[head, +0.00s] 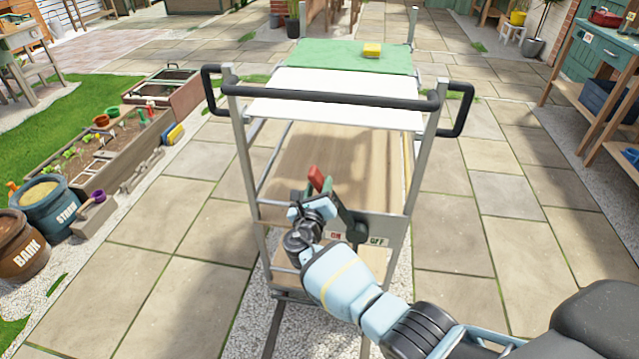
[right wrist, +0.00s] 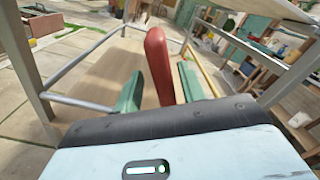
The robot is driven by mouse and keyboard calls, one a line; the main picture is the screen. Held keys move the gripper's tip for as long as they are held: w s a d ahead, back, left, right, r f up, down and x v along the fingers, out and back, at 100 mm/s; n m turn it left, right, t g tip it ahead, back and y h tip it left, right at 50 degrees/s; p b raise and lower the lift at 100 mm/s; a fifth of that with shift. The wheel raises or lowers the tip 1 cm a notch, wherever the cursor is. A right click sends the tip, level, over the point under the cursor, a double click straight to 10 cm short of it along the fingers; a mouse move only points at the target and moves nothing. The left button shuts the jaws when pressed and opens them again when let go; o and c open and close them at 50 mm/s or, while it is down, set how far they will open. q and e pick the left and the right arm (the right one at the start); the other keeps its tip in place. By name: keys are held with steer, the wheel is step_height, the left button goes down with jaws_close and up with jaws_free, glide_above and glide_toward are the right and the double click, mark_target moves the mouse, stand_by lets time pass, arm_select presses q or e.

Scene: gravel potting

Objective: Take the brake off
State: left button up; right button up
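The trolley (head: 432,110) stands in front of me with its black push handle toward me. A plate (head: 395,243) marked ON at left and OFF at right is on its near end. The brake lever's red grip (head: 316,177) is above the plate, toward the ON side. My right gripper (head: 319,187) is at this grip, and my wrist hides part of the lever. In the right wrist view the red grip (right wrist: 158,62) stands between my two green fingertips (right wrist: 160,88), with gaps showing on both sides. My left gripper is not in view.
A planter box (head: 110,160) and tubs marked BARK (head: 22,250) and STONE (head: 60,215) stand at left. A workbench (head: 600,90) is at right. Paving beside the trolley is clear.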

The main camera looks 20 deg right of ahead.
steer(key=p+v, duration=0.1)
steer(key=v, duration=0.4)
steer(key=shift+r, duration=0.2)
steer(key=shift+s+a+f, duration=0.1)
steer(key=shift+s+a, duration=0.25)
steer(key=shift+s, duration=0.15)
